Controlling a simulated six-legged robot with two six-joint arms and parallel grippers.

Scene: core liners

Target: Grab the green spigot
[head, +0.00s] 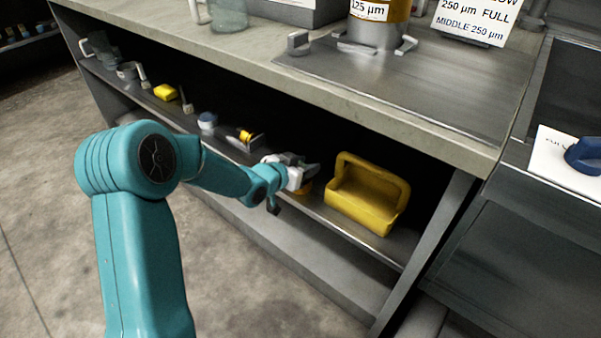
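I cannot make out a green spigot in the head view. My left gripper (303,172) reaches to the front of the shelf under the counter, left of a yellow carrier. Its fingers are small and partly overlap, so I cannot tell whether they are apart or closed. A small orange-yellow thing (304,188) shows just below and behind the gripper, and the gripper hides part of it. My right gripper is not in view.
The yellow carrier (368,196) with a handle stands on the lower shelf (395,250). Further left are a yellow block (165,92), a blue-and-white item (207,121) and a yellow-and-black item (245,136). The counter (270,65) overhangs the shelf. Floor in front is clear.

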